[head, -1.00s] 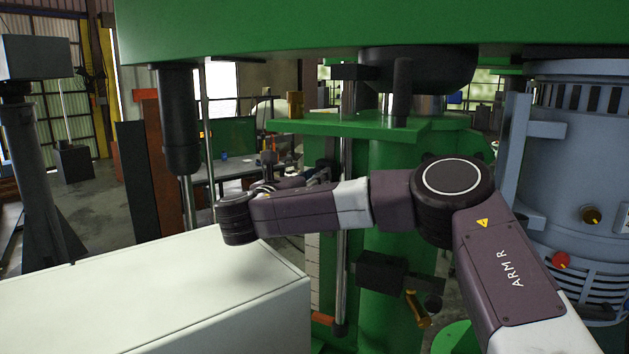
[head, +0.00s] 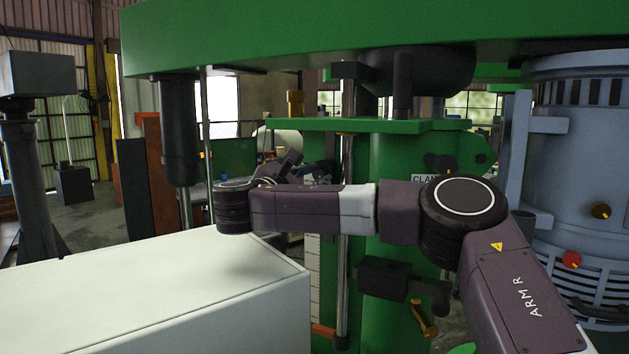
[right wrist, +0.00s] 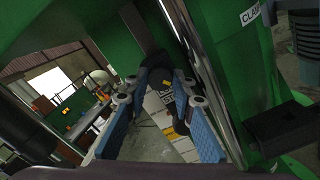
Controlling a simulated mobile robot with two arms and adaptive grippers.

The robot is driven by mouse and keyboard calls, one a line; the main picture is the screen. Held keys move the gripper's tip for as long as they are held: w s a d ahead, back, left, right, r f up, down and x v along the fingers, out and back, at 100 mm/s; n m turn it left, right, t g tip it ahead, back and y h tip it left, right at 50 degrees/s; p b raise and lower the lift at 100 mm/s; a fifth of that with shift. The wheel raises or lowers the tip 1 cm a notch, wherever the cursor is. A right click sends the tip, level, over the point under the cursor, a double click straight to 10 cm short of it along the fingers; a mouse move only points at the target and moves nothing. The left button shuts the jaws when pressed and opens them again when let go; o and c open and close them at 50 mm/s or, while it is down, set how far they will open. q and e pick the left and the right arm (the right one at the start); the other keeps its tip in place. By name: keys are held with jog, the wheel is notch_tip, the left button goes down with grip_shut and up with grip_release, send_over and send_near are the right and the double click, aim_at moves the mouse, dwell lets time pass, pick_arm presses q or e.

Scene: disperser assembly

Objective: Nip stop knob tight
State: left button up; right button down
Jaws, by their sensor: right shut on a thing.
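My right gripper (right wrist: 160,82) shows in the right wrist view with two blue-padded fingers reaching away from the camera. Its tips close on a dark, rounded part (right wrist: 157,66), which looks like the stop knob, beside the shiny vertical rod (right wrist: 187,50). The fingers hide part of the knob, and its thread and seat cannot be made out. In the head view, my right gripper is small and dark (head: 318,170), partly hidden behind my right forearm, left of the rod (head: 346,160). My left gripper is not in view.
A green column (head: 390,155) with a CLAMP label stands behind my right arm, under a large green beam (head: 380,35). A white cabinet (head: 150,290) fills the lower left. A black block with a brass-coloured handle (head: 422,318) is low on the column. A blue-grey motor (head: 575,150) stands right.

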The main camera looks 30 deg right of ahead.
jog(key=shift+r+m, duration=0.2)
jog(key=shift+m, duration=0.4)
jog(key=c, duration=2.1)
grip_release()
jog(key=o, duration=0.5)
jog(key=shift+w+d+f, duration=0.1)
jog(key=shift+d+f, duration=0.05)
jog(key=shift+f, duration=0.05)
